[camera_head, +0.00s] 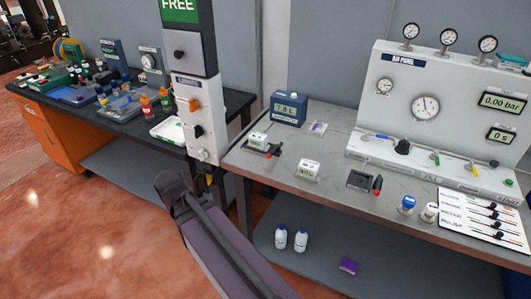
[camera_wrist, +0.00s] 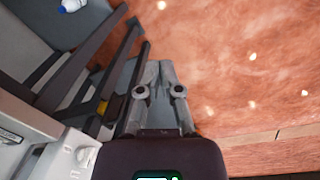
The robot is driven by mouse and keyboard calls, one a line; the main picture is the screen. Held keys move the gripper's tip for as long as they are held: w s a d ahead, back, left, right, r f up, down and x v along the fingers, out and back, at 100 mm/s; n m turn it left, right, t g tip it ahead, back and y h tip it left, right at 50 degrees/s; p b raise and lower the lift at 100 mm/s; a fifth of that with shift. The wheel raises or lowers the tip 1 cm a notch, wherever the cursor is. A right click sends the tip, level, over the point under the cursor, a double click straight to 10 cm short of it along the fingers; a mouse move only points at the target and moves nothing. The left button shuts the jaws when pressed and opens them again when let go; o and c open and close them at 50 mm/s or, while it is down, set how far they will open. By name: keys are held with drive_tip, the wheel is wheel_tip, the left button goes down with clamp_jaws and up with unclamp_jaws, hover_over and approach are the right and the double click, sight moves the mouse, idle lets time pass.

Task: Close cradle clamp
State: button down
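My gripper (camera_wrist: 160,68) shows in the wrist view, over the floor beside the bench legs. Its fingers look together with nothing between them. In the head view my arm is left of the bench, and the fingertips cannot be made out.
A white block (camera_head: 309,170) sits between the fixtures. An air panel (camera_head: 421,80) with gauges stands at the back. A blue meter (camera_head: 289,109) is at the back left. A tall dispenser column (camera_head: 196,115) stands beside my arm. Two white bottles (camera_head: 281,237) are on the lower shelf.

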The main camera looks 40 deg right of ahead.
drive_tip(key=shift+w+d+r+m+g+h+b, duration=1.3)
drive_tip(key=shift+w+d+h, duration=1.2)
drive_tip(key=shift+d, duration=2)
drive_tip(key=shift+w+d+r+m+g+h+b, duration=0.8)
drive_tip(key=shift+w+d+h+b, duration=1.6)
drive_tip(key=shift+d, duration=2.15)
drive_tip(key=shift+w+d+r+m+g+h+b, duration=1.05)
drive_tip(key=shift+w+d+h, duration=1.5)
drive_tip(key=shift+d, duration=1.95)
drive_tip(key=shift+w+d+y, duration=0.15)
drive_tip(key=shift+w+y, duration=0.15)
drive_tip(key=shift+y, duration=0.15)
drive_tip(key=b, duration=0.1)
approach(275, 149)
drive_tip(key=shift+w+d+f, duration=0.1)
drive_tip(key=shift+w+d, duration=0.25)
drive_tip(key=shift+d, duration=0.25)
drive_tip(key=shift+w+d+f, duration=0.1)
drive_tip(key=shift+w+d, duration=0.25)
drive_tip(key=shift+d, duration=0.25)
drive_tip(key=shift+s+d+f+b, duration=0.1)
drive_tip(key=shift+s+d+b, duration=0.1)
drive_tip(key=shift+s, duration=0.35)
drive_tip(key=shift+s+d+f+b, duration=0.1)
drive_tip(key=shift+s+d+b, duration=0.15)
drive_tip(key=shift+s, duration=0.25)
drive_tip(key=shift+s+d+f, duration=0.15)
drive_tip(key=shift+s+d, duration=0.2)
drive_tip(key=shift+s, duration=0.45)
